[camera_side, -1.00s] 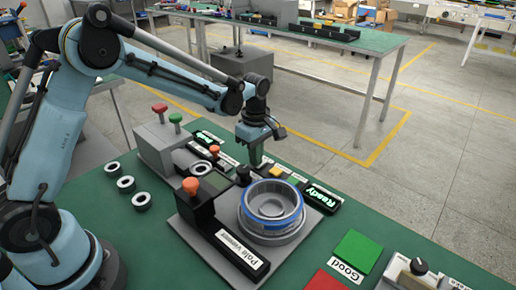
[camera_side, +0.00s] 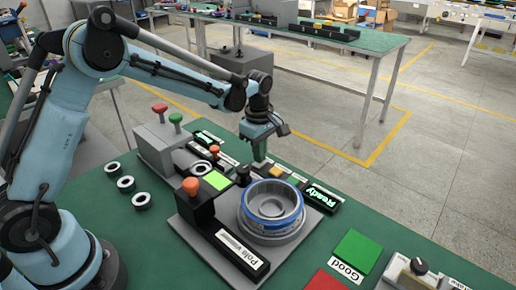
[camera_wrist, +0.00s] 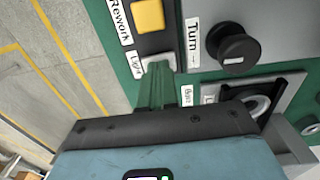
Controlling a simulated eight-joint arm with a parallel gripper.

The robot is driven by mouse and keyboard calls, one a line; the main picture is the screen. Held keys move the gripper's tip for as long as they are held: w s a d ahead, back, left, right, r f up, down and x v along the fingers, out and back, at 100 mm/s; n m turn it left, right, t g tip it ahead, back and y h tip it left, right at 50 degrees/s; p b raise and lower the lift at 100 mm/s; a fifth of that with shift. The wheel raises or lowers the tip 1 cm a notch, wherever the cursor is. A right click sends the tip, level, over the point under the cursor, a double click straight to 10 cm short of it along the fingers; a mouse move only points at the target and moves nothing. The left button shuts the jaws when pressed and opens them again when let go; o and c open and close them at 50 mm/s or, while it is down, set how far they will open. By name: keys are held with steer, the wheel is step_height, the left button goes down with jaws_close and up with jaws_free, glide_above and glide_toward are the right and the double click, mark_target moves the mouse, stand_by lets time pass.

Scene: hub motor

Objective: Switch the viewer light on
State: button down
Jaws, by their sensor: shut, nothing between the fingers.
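The pole viewer (camera_side: 205,205) stands on the green bench, and its small screen (camera_side: 216,180) glows yellow-green. The pale button labelled Light (camera_wrist: 158,60) sits below the yellow Rework button (camera_wrist: 148,15) in the wrist view. My gripper (camera_side: 259,162) is shut and empty, pointing down behind the viewer. In the wrist view my green fingertips (camera_wrist: 157,72) are at the Light button and cover part of it. I cannot tell whether they touch it.
A black turn knob (camera_wrist: 233,48) is right of the fingers. The blue-ringed hub motor (camera_side: 272,205) sits on the viewer's plate, with a lit Ready display (camera_side: 323,197) behind it. Green (camera_side: 357,248) and red (camera_side: 325,281) pads lie at the front right.

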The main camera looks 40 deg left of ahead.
steer(key=shift+r, duration=0.1)
step_height(320, 180, up, 14)
steer(key=s, duration=0.2)
stand_by(0.3)
steer(key=s+f+m+t, duration=0.1)
steer(key=s+m+t, duration=0.2)
steer(key=s+m, duration=0.5)
steer(key=s+a+f+m+t, duration=0.1)
steer(key=s+m+t, duration=0.3)
steer(key=s+m, duration=0.4)
steer(key=shift+s+f+m, duration=0.35)
steer(key=shift+f+m, duration=0.15)
steer(key=shift+m, duration=0.5)
